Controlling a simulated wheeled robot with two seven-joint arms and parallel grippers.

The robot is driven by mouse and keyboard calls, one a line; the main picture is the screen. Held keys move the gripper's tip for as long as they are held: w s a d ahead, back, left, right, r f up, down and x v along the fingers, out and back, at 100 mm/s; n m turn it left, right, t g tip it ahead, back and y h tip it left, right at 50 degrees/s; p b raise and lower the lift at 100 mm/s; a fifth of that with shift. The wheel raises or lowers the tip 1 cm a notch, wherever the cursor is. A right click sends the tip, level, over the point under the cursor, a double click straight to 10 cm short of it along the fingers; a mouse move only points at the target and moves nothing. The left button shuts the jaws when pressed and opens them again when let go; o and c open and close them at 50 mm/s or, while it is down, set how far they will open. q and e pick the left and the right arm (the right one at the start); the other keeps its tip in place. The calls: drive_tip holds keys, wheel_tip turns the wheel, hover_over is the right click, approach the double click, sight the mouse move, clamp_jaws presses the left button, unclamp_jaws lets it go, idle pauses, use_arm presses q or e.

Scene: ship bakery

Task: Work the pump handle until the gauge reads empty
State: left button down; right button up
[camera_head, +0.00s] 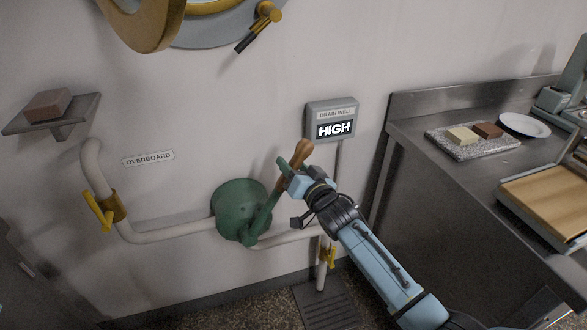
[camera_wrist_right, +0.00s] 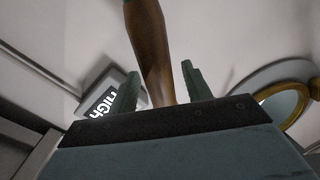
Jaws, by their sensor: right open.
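The green hand pump (camera_head: 238,212) is fixed to the wall. Its lever rises to the right and ends in a brown wooden handle (camera_head: 303,151). My right gripper (camera_head: 292,166) is at this handle with its fingers open. In the right wrist view the handle (camera_wrist_right: 150,45) stands between the two spread fingers, with a visible gap on at least the right side. The drain-well gauge (camera_head: 333,120) reads HIGH; it also shows in the right wrist view (camera_wrist_right: 100,101), partly covered by a finger. My left gripper is out of view.
A white pipe (camera_head: 165,236) with a yellow valve lever (camera_head: 97,210) runs left of the pump under an OVERBOARD sign (camera_head: 148,158). A small shelf (camera_head: 52,118) holds a brown block. A metal counter (camera_head: 430,165) stands on the right. A floor grate (camera_head: 325,305) lies below.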

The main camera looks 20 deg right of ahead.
drive_tip(key=shift+w, duration=0.1)
drive_tip(key=shift+c, duration=0.4)
clamp_jaws()
